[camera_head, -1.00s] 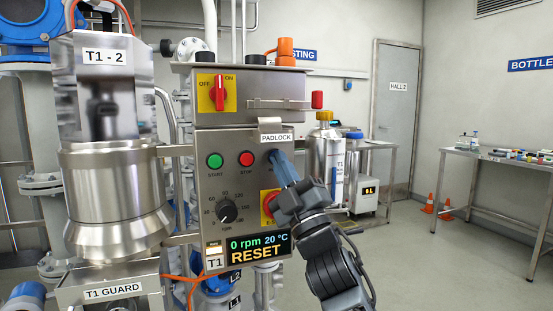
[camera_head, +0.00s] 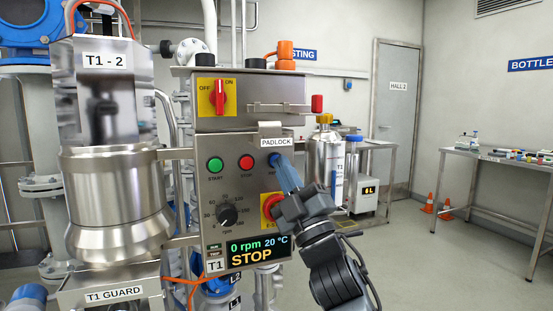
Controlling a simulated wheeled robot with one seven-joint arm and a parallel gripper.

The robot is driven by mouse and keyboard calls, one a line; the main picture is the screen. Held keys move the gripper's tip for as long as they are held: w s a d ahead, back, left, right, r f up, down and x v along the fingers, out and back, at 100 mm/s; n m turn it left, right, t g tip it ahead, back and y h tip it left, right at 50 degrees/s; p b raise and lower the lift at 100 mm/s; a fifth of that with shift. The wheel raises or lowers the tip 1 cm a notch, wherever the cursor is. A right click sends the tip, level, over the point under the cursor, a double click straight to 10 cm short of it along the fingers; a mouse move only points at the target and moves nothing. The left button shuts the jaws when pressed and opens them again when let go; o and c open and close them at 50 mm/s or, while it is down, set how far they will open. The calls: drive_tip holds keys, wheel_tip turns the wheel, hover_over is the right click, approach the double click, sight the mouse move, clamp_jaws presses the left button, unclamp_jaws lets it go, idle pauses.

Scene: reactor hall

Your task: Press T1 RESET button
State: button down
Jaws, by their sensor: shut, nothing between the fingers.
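The T1 control panel (camera_head: 220,190) is a grey box with a green START button (camera_head: 215,165) and a red STOP button (camera_head: 246,162). To their right is a blue button (camera_head: 274,159), its label mostly hidden by my gripper. My gripper (camera_head: 280,166) is shut, its blue fingertips just below and right of the blue button. I cannot tell whether they touch it. The display (camera_head: 258,251) reads 0 rpm, 20 °C and STOP. The rpm dial (camera_head: 227,215) is at lower left of the panel.
A red knob on a yellow plate (camera_head: 267,201) is partly behind my gripper. A red OFF/ON switch (camera_head: 218,97) and a PADLOCK label (camera_head: 276,142) are above. The steel T1 vessel (camera_head: 115,195) stands left. Floor at right is open before a table (camera_head: 490,165).

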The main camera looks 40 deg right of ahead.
drive_tip(key=s, duration=0.1)
drive_tip(key=s+a+p, duration=0.1)
drive_tip(key=s, duration=0.1)
drive_tip(key=s+a+p, duration=0.1)
drive_tip(key=shift+s, duration=0.3)
idle(0.3)
idle(0.7)
drive_tip(key=s+a+f+m+g+y, duration=0.1)
drive_tip(key=s+a+f+m+g, duration=0.35)
drive_tip(key=f, duration=0.45)
drive_tip(key=s+a+f+m+g, duration=0.1)
drive_tip(key=s+a+f+m, duration=0.2)
drive_tip(key=s+a+f, duration=0.45)
drive_tip(key=s+a+f+m+g+y, duration=0.1)
drive_tip(key=s+f+g+y, duration=0.1)
drive_tip(key=s, duration=0.9)
drive_tip(key=s+a+f+m+g+y, duration=0.1)
drive_tip(key=s+a+f+g+y, duration=0.1)
drive_tip(key=s+f+g, duration=0.2)
drive_tip(key=s+f, duration=0.3)
drive_tip(key=s, duration=0.4)
drive_tip(key=shift+f, duration=0.25)
